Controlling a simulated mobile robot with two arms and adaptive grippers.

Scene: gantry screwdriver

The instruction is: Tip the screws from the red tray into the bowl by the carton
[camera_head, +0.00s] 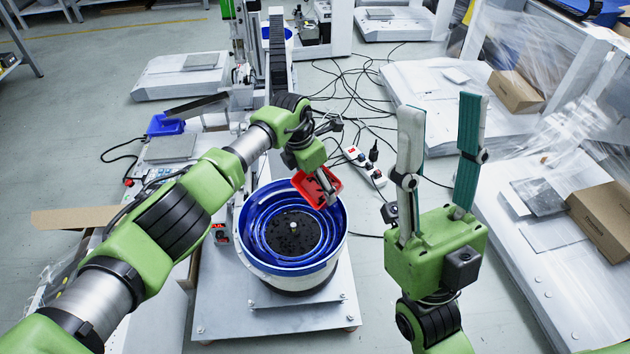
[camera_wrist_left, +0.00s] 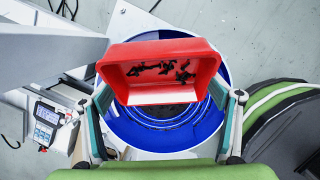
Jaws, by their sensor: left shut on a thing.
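The red tray (camera_head: 333,181) is held above the right rim of the blue-rimmed round bowl (camera_head: 258,222) and looks tilted in the head view. My left gripper (camera_head: 318,187) is shut on the tray. In the left wrist view its fingers grip both sides of the tray (camera_wrist_left: 160,50), and several dark screws (camera_wrist_left: 170,70) lie inside. The bowl (camera_wrist_left: 205,125) shows below the tray in that view. The bowl's centre is black, with small dark pieces that I cannot make out clearly. My right gripper (camera_head: 441,104) is open and empty, fingers pointing up, right of the bowl.
Brown cartons (camera_head: 605,215) (camera_head: 515,90) stand on pale platforms at the right. A flat cardboard piece (camera_head: 75,217) lies at the left. A power strip (camera_head: 365,166) and black cables lie on the floor behind the bowl.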

